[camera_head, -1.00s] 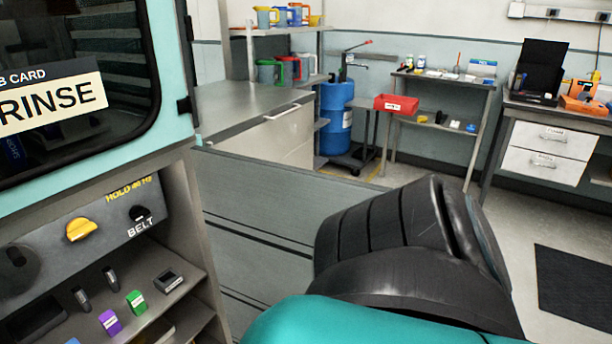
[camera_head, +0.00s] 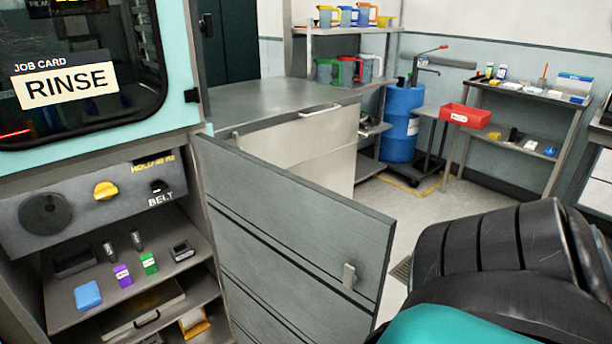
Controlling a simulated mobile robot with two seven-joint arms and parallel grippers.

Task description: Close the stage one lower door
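The lower door (camera_head: 290,238) is a grey panelled door on the right side of the machine. It stands swung open, and the shelved compartment beside it is exposed. A small light handle (camera_head: 349,276) sits near its free edge. A black ribbed arm part with a teal section, my own, fills the lower right and stands in front of or beside the door's lower right corner; I cannot tell if they touch. Neither gripper shows in the view.
The open compartment has a shelf (camera_head: 190,262) with a blue block (camera_head: 87,296), purple block (camera_head: 122,275) and green block (camera_head: 149,263). Above are knobs and a window with a RINSE card (camera_head: 67,87). A steel-topped cabinet (camera_head: 275,97) stands behind the door. Clear floor lies beyond the door's edge.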

